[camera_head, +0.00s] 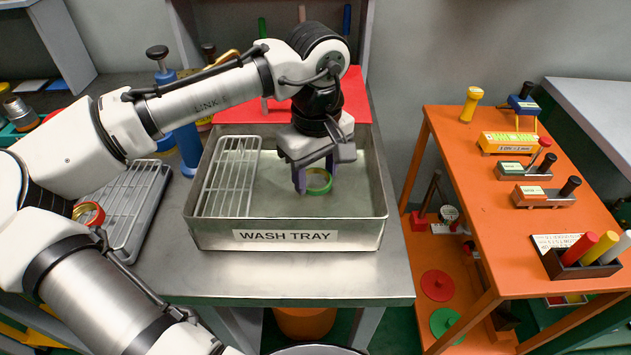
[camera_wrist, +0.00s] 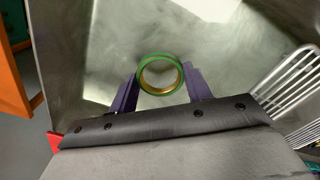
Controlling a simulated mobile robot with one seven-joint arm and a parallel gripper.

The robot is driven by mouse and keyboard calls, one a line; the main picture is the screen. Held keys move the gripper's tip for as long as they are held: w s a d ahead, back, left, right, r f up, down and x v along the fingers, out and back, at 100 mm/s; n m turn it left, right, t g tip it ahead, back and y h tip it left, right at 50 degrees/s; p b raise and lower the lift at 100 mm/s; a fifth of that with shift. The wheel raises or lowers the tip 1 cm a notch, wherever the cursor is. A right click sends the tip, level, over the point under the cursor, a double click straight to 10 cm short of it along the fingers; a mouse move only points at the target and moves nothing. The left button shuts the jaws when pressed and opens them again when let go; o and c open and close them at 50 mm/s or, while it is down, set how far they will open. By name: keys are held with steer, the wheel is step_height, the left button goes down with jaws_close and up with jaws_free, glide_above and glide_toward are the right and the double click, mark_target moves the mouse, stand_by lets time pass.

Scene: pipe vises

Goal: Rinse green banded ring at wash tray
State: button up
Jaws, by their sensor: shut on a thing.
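The green banded ring (camera_head: 319,181) has a green outer band and a brass-coloured inside. My gripper (camera_head: 314,186) points down inside the wash tray (camera_head: 288,237), and its two purple fingers are shut on the ring from either side. In the wrist view the ring (camera_wrist: 160,74) sits between the fingertips of my gripper (camera_wrist: 160,85), over the tray's bare metal floor (camera_wrist: 195,30). Whether the ring touches the tray floor is hard to tell.
A wire rack (camera_head: 230,177) fills the tray's left part. Left of the tray, a red banded ring (camera_head: 90,214) lies by a grey drying rack (camera_head: 137,205), partly behind my arm. A blue post (camera_head: 188,148) stands behind. An orange table (camera_head: 480,170) with gauges stands right.

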step_height(320, 180, up, 10)
steer(key=p, duration=0.9)
steer(key=shift+r, duration=0.1)
stand_by(1.9)
step_height(320, 180, up, 4)
steer(key=p, duration=0.4)
stand_by(0.7)
